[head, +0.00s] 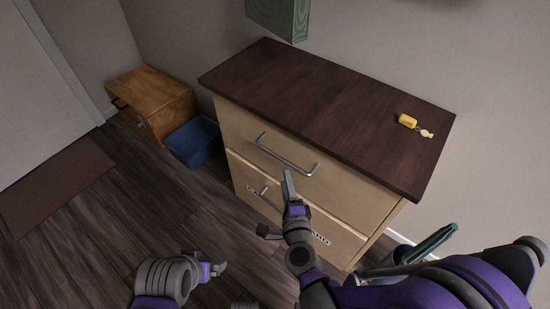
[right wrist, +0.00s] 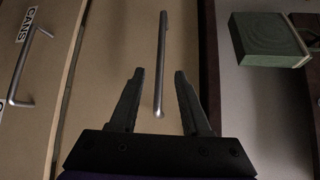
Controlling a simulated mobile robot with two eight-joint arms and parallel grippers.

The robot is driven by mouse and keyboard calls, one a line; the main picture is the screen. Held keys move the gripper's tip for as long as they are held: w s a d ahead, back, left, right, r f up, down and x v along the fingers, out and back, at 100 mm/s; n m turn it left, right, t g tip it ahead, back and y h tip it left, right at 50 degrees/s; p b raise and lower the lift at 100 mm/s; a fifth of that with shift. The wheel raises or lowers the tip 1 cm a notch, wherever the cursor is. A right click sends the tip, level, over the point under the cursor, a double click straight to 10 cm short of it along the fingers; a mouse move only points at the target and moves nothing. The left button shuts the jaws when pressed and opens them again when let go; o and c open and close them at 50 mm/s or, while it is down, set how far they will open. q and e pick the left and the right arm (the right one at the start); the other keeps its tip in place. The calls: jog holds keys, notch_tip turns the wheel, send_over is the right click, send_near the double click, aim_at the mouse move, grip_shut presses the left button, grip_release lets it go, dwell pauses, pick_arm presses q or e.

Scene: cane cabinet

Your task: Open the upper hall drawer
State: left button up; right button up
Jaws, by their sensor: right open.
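The upper hall drawer (head: 240,132) is the top pale front of the cabinet, just under its dark top, and looks shut. Its grey bar handle (head: 288,158) runs across the front. My right gripper (head: 288,178) is in front of this drawer, close to the handle's right part. In the right wrist view, the bar handle (right wrist: 163,45) runs lengthwise between the two open fingers of my right gripper (right wrist: 159,74). I cannot tell whether the fingers touch it. My left gripper (head: 219,268) is low, over the floor in front of the cabinet; its jaw state is unclear.
The lower drawer (head: 250,182) has its own handle and labels, one reading CANS (right wrist: 27,23). A blue bin (head: 193,143) and small wooden cabinet (head: 152,95) stand left. Floor in front is clear.

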aim_at(281, 158)
jog(key=x, duration=0.9)
jog(key=shift+w, duration=0.3)
grip_shut()
dwell(1.0)
